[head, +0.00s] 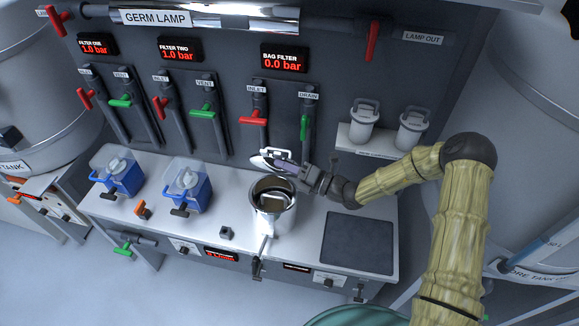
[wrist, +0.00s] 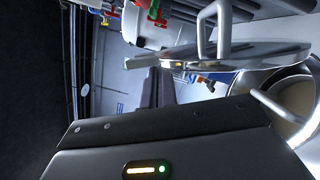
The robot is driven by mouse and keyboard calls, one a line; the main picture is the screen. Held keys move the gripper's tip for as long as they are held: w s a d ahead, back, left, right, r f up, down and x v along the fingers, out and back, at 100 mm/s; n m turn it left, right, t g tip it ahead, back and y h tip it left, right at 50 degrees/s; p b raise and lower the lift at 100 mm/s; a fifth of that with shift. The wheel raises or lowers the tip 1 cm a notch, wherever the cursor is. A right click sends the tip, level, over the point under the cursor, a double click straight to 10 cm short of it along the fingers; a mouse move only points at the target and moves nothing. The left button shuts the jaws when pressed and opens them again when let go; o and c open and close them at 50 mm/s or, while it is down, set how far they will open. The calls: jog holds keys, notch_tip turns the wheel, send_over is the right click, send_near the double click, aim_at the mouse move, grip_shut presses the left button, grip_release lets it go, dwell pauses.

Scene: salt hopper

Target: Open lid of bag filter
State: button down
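The bag filter (head: 274,222) is a round metal pot standing on the bench under the "BAG FILTER 0.0 bar" display. Its mouth is uncovered, and a bent handle shows inside. The metal lid (head: 268,159) is raised at the back of the pot, apart from most of the rim. In the wrist view the lid (wrist: 235,50) is nearly edge-on with its loop handle (wrist: 209,28), beside the open pot (wrist: 293,88). My gripper (head: 284,167) is at the lid's right side, over the pot's back edge. Whether it touches the lid or how far its fingers are apart is unclear.
Two blue filters (head: 188,186) with clear covers stand left on the bench. A red inlet lever (head: 253,121) and green drain lever (head: 305,126) are on the wall behind. Two lidded canisters (head: 364,120) sit on a shelf at right. A dark mat (head: 357,243) lies clear.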

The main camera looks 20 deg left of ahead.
jog(key=shift+w+r, duration=0.15)
jog(key=shift+w, duration=0.05)
dwell(0.6)
jog(key=s+d+f+b, duration=0.1)
jog(key=s+d, duration=0.4)
jog(key=d, duration=0.5)
jog(key=shift+s+f+b, duration=0.3)
jog(key=shift+f+b, duration=0.1)
jog(key=shift+f, duration=0.35)
